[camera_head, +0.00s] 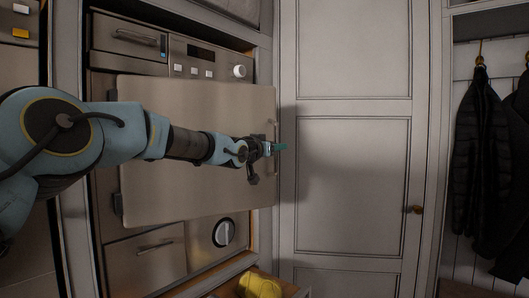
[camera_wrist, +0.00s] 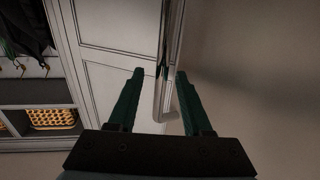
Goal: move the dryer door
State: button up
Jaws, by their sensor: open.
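The dryer door (camera_head: 185,115) is a broad, flat, brushed-metal panel with dark hinges on its left side. Its right edge reaches past the appliance front and it appears partly open; the exact angle is hard to judge. A vertical bar handle (camera_head: 275,130) is near its right edge. My gripper (camera_head: 279,147) is at this handle, with its green fingers open. In the wrist view, the handle (camera_wrist: 160,112) shows between the two fingers of my gripper (camera_wrist: 159,73), and the door (camera_wrist: 255,75) fills the right side. I cannot tell whether either finger touches the handle. The dryer's opening is hidden.
A control panel with a white knob (camera_head: 239,71) is above the door, and another knob (camera_head: 224,232) is below. A yellow item (camera_head: 260,286) lies in an open drawer at the bottom. A tall white cupboard (camera_head: 352,180) stands to the right, then hanging dark coats (camera_head: 480,130).

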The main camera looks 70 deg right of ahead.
jog(key=w+a+b, duration=0.1)
jog(key=a+b, duration=0.3)
jog(key=a, duration=0.5)
jog(key=shift+w, duration=0.15)
jog(key=shift+a, duration=0.1)
